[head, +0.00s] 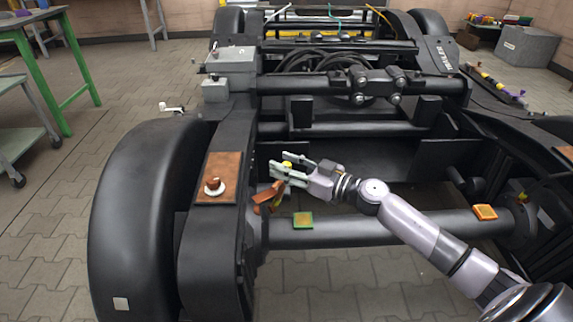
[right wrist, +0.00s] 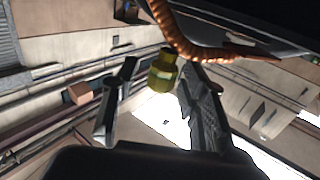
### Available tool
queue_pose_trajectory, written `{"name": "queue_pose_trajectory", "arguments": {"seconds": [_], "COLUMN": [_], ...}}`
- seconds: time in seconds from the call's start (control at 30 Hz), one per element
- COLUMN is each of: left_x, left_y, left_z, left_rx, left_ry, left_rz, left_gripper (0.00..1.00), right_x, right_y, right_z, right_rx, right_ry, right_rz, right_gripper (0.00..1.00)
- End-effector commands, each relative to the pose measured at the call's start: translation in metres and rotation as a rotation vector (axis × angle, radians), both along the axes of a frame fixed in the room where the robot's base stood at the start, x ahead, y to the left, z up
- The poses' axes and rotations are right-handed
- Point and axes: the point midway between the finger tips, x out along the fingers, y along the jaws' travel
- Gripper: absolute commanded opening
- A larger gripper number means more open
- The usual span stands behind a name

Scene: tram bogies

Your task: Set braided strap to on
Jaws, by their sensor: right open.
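The braided strap (right wrist: 205,50) is copper-brown and curves across the top of the right wrist view. In the head view, an orange-brown piece that looks like it (head: 264,197) hangs at the inner side of the left frame beam, just below my right gripper (head: 275,173). My right gripper is open. In the wrist view, a yellow hexagonal fitting (right wrist: 162,72) shows between its fingers, close to the strap; I cannot tell whether they touch. A brown plate (head: 222,166) with a white insulator and copper-coloured terminal (head: 214,187) sits on the beam. My left gripper is not in view.
The large black bogie frame surrounds my right arm. A grey crossbar (head: 350,232) with green-and-yellow (head: 303,220) and orange (head: 485,212) blocks runs below the arm. A rounded black wheel cover (head: 140,215) stands at left. A grey box (head: 229,60) is behind.

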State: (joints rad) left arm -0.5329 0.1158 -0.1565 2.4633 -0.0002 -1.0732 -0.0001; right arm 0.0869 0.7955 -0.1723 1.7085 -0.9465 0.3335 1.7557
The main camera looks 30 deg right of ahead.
Motion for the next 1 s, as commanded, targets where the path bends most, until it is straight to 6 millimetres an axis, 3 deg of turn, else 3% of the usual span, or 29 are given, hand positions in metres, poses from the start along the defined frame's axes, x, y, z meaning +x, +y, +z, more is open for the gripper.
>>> {"name": "queue_pose_trajectory", "arguments": {"seconds": [0.6, 1.0], "left_x": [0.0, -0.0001], "left_y": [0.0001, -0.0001], "left_z": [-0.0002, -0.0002], "left_rx": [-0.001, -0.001], "left_ry": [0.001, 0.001], "left_rz": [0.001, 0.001], "left_gripper": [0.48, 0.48], "right_x": [-0.0003, -0.0003], "right_y": [-0.0002, -0.0002], "right_z": [0.0001, 0.0001], "right_rx": [0.0, -0.001], "right_ry": [0.0, -0.001], "right_rz": [0.0, 0.0], "right_gripper": [0.01, 0.0]}}
